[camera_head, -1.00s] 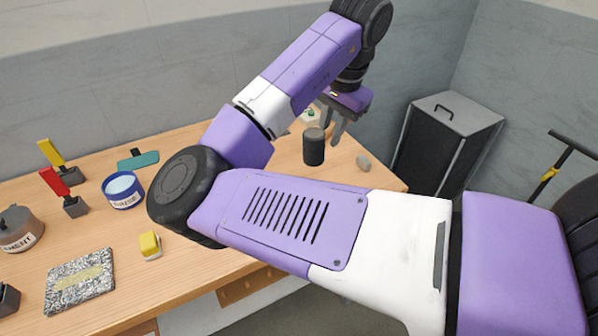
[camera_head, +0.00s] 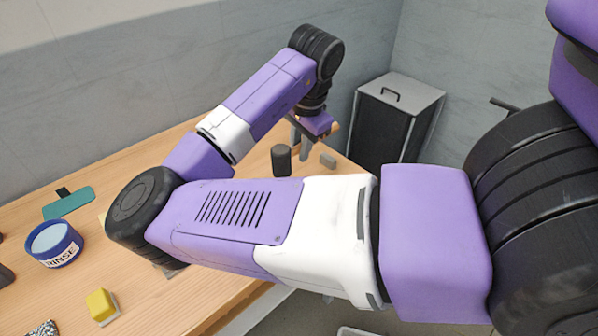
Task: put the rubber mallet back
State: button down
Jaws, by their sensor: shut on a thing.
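My gripper (camera_head: 302,148) points down over the far right part of the workbench, small in the view and partly covered by its own wrist. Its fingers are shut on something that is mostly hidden. A small tan piece (camera_head: 336,127) shows just right of the wrist and may be part of the rubber mallet's handle. A dark upright cylinder (camera_head: 281,160) is just left of and below the fingers. I cannot tell whether it is the mallet's head or a separate thing standing on the bench.
The wooden workbench (camera_head: 105,265) holds a blue RINSE tub (camera_head: 54,244), a teal-handled tool (camera_head: 68,203), a yellow block (camera_head: 101,305) and a small grey block (camera_head: 328,160). A dark cabinet with a grey lid (camera_head: 392,125) stands beyond the bench's right end. My arm covers the bench's middle.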

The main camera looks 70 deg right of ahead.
jog(key=shift+f, duration=3.8)
jog(key=shift+f, duration=0.15)
jog(key=c, duration=1.3)
grip_release()
notch_tip(320, 180, up, 12)
jog(key=s+a, duration=0.1)
jog(key=shift+s+a, duration=0.3)
jog(key=shift+s, duration=0.1)
jog(key=shift+d, duration=0.1)
